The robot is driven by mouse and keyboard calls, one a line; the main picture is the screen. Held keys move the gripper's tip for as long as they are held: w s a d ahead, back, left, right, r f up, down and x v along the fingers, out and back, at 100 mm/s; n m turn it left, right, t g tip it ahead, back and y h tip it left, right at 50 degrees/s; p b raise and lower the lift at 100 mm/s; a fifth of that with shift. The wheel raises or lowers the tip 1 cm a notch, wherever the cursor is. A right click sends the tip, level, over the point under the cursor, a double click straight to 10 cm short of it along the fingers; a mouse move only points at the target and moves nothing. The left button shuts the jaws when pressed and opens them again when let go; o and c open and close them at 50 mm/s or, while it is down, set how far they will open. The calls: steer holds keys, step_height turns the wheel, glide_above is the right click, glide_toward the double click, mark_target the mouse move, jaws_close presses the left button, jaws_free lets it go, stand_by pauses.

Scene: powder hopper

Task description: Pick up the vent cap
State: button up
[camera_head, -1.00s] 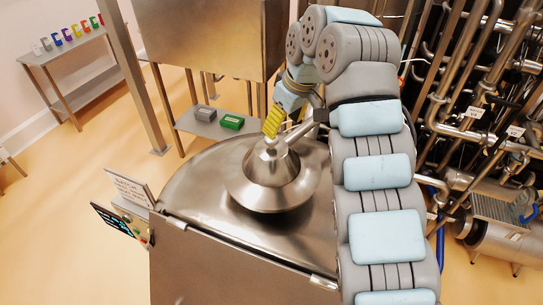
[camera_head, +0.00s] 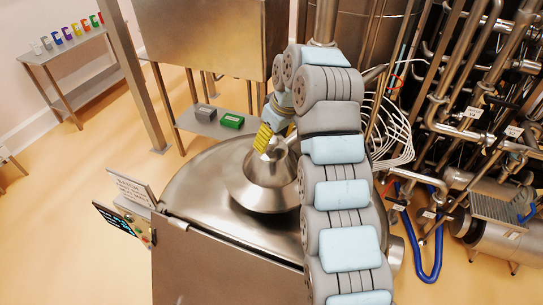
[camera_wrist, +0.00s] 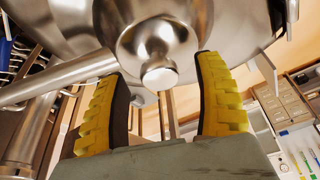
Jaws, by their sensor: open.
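The vent cap (camera_head: 268,172) appears to be the shiny steel cone on top of the round hopper lid (camera_head: 200,195). Its top is partly hidden by my gripper and its right side by my arm. My gripper (camera_head: 263,138), with yellow ribbed fingers, is at the top of the cone in the head view. In the wrist view, my gripper (camera_wrist: 160,68) is open, with one finger on each side of a small rounded steel knob (camera_wrist: 160,76). The knob shows between the fingertips, with visible gaps on both sides. A larger steel body spreads out behind it.
A steel pipe (camera_wrist: 60,80) runs close to the left finger in the wrist view. A sign (camera_head: 133,188) and control panel (camera_head: 122,222) stand at the hopper's left edge. Dense pipework (camera_head: 470,110) fills the right. A low shelf holds a green box (camera_head: 231,121) and a grey box (camera_head: 205,112).

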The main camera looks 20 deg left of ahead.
steer(key=shift+x, duration=0.95)
jaws_close()
